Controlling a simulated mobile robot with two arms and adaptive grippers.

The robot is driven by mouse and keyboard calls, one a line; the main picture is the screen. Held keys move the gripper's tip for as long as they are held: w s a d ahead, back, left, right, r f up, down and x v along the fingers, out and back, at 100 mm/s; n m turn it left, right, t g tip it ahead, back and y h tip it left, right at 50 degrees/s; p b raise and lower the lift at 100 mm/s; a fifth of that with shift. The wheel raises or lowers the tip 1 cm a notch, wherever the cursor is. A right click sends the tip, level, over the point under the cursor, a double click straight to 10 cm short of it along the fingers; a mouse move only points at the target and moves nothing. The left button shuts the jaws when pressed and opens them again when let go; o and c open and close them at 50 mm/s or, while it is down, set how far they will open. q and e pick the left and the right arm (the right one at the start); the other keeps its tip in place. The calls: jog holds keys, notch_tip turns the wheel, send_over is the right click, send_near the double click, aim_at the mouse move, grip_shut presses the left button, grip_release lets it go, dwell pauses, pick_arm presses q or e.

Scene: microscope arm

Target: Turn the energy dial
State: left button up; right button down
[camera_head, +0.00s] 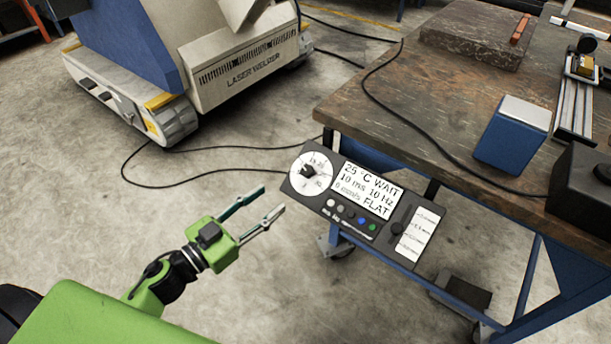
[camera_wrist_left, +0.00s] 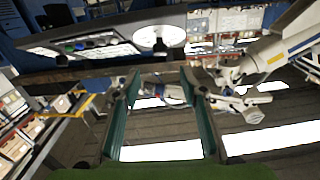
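The control panel (camera_head: 340,228) is a dark grey box fixed at the front left corner of the workbench. Its round white dial (camera_head: 311,171) with a black knob (camera_head: 306,171) sits at the panel's left end. In the left wrist view the white dial (camera_wrist_left: 158,36) shows above the fingers, with its dark knob in front. My left gripper (camera_head: 273,200) is open and empty, left of and below the dial in the head view, apart from it. In the left wrist view the two fingers (camera_wrist_left: 163,88) stand apart with nothing between them. My right gripper is not in view.
The workbench (camera_head: 400,90) carries a blue box (camera_head: 513,135), a stone slab (camera_head: 475,35) and a black box (camera_head: 585,180). A laser welder (camera_head: 240,75) stands at the back left. A black cable runs over the floor to the panel. Open floor surrounds my left gripper.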

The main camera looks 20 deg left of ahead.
aim_at(304, 173)
pick_arm(q)
jog(key=x, duration=1.3)
jog(key=shift+w+d, duration=0.25)
grip_shut()
